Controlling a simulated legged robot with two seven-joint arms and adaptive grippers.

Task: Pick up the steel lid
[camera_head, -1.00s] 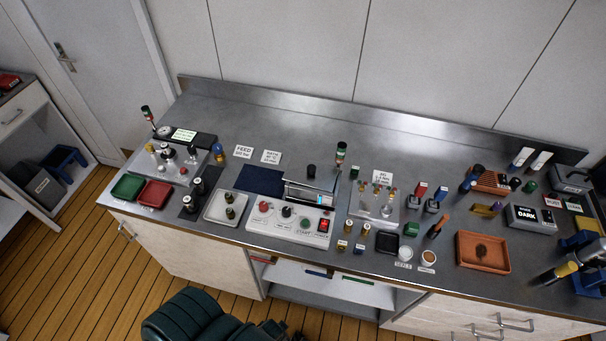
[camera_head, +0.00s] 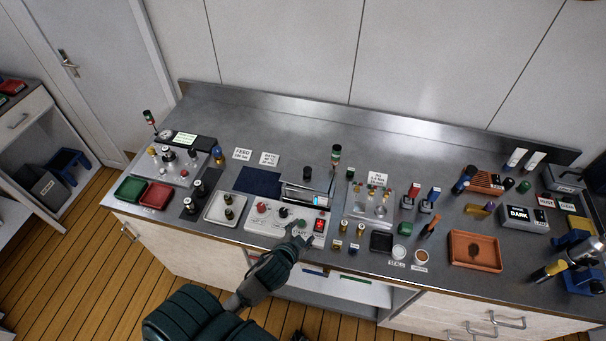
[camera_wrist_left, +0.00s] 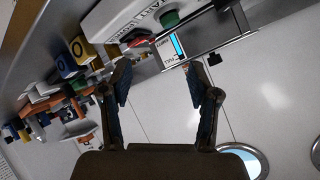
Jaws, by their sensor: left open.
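I cannot pick out the steel lid with certainty. A small pale, greyish round pot top (camera_head: 401,252) stands by a label at the counter's front edge, right of my left gripper; it is too small to tell whether it is the lid. My left gripper (camera_head: 298,236) is over the front of the white control panel (camera_head: 257,226), near its knobs and red switch. In the left wrist view its two fingers (camera_wrist_left: 158,82) are spread apart with nothing between them. My right gripper does not show.
Next to the pot are a round dish of brown contents (camera_head: 421,257), a black tray (camera_head: 381,241) and a green block (camera_head: 405,228). An orange tray (camera_head: 475,251) lies further right. A grey tray (camera_head: 228,208) is left of the panel. The back of the counter (camera_head: 290,125) is clear.

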